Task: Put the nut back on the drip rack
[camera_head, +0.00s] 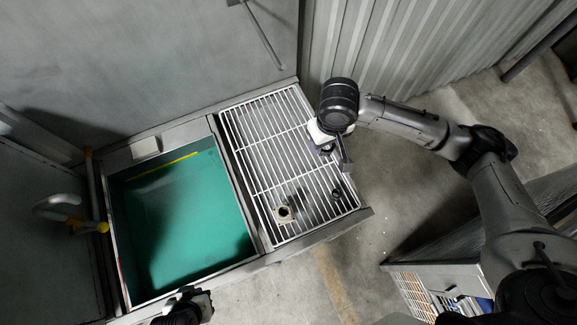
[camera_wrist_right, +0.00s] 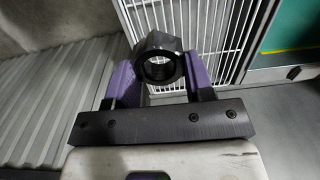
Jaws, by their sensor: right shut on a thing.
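A black nut with a round hole (camera_wrist_right: 160,66) is between the purple fingers of my right gripper (camera_wrist_right: 161,78) in the right wrist view. The gripper is shut on it. In the head view my right gripper (camera_head: 335,160) is over the right part of the drip rack (camera_head: 262,150), a white wire grid; the rack also shows in the wrist view (camera_wrist_right: 210,25). I cannot tell the nut's height above the bars. My left gripper (camera_head: 192,300) is at the bottom edge of the head view, below the sink; its fingers are not clear.
A small dark round thing (camera_head: 337,193) shows near the rack's right edge. A green-lined sink (camera_head: 180,225) adjoins the rack on the left. A corrugated wall (camera_head: 400,45) stands behind.

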